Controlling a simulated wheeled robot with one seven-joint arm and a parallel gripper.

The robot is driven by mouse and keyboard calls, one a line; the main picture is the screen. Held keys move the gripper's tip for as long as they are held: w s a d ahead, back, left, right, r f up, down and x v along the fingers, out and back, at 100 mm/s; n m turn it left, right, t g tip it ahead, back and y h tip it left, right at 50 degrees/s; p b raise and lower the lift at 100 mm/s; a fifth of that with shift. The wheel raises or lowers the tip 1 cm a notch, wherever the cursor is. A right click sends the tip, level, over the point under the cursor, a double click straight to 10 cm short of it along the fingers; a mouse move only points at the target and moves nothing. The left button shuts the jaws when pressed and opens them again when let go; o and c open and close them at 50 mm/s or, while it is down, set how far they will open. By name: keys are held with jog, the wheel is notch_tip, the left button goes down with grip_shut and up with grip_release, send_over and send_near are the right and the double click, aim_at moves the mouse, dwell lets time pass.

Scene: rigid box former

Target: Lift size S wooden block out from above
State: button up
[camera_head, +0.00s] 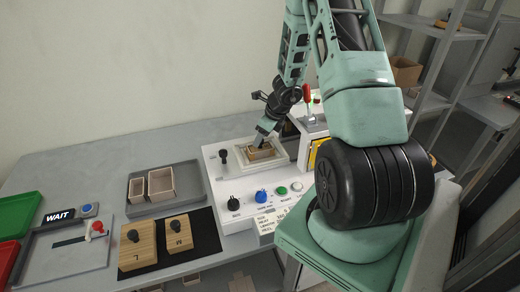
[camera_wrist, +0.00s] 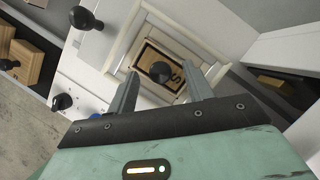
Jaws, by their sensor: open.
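The size S wooden block (camera_wrist: 178,70) sits in the square opening of the white box former, with a black knob (camera_wrist: 161,72) on top and part of the letter S showing beside it. A light cardboard-coloured rim surrounds it. In the head view the block (camera_head: 262,153) is partly hidden by my gripper (camera_head: 265,137). In the wrist view my gripper (camera_wrist: 165,90) is open, its two fingers on either side of the knob in the picture. I cannot tell whether the fingers touch the knob.
The white machine (camera_head: 232,190) carries a black lever (camera_head: 223,155) and several buttons. Left of it are a grey tray (camera_head: 187,203) with two open boxes, a black mat (camera_head: 204,238) with two knobbed wooden blocks, and a WAIT sign (camera_head: 60,215). A green tray (camera_head: 18,212) is far left.

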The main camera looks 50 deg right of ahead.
jog(key=shift+x, duration=1.15)
jog(key=c, duration=1.1)
jog(key=shift+r, duration=0.1)
